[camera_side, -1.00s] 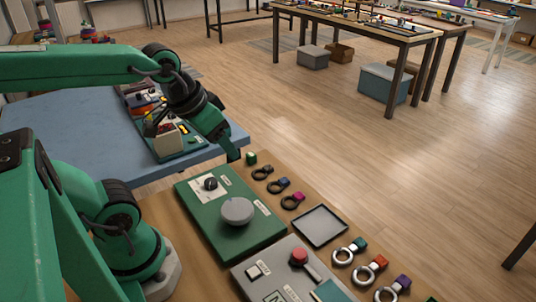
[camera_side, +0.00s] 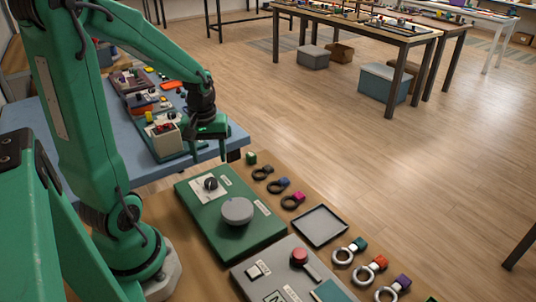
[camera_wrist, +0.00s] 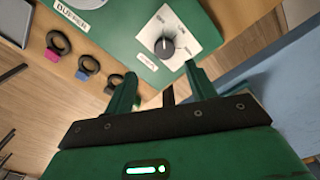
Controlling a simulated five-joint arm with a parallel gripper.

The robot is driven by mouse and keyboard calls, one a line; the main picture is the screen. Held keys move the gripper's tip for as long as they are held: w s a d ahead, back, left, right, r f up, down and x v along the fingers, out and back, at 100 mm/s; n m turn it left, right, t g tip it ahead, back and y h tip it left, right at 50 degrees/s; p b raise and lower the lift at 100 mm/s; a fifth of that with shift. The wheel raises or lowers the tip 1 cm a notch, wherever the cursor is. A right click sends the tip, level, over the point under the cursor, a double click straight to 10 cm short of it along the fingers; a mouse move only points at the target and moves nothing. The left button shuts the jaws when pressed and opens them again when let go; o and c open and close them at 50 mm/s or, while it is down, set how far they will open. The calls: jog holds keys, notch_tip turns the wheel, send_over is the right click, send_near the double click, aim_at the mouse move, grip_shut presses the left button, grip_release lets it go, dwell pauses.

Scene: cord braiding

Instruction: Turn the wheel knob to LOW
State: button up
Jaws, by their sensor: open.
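The wheel knob, a small black dial knob (camera_side: 210,184), sits on a white plate (camera_side: 207,191) on the green panel box (camera_side: 250,248). In the wrist view the knob (camera_wrist: 164,46) has a pale pointer line, and small marks around it are too blurred to read surely. A larger grey disc (camera_side: 237,211) is on the same box. My gripper (camera_side: 208,157) points down behind the knob in the side view, apart from it. In the wrist view my gripper (camera_wrist: 161,69) is open and empty, its fingers short of the knob.
A grey tray (camera_side: 320,226) and a grey panel box (camera_side: 274,262) are nearer. A blue table (camera_side: 60,125) with devices stands at left.

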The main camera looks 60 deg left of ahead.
aim_at(211, 180)
jog(key=shift+s+a+f+n, duration=0.15)
jog(key=shift+a+f+n, duration=0.15)
jog(key=shift+a+f, duration=0.15)
jog(key=shift+f, duration=0.1)
jog(key=shift+f, duration=3.85)
jog(key=shift+c, duration=0.5)
jog(key=c, duration=0.9)
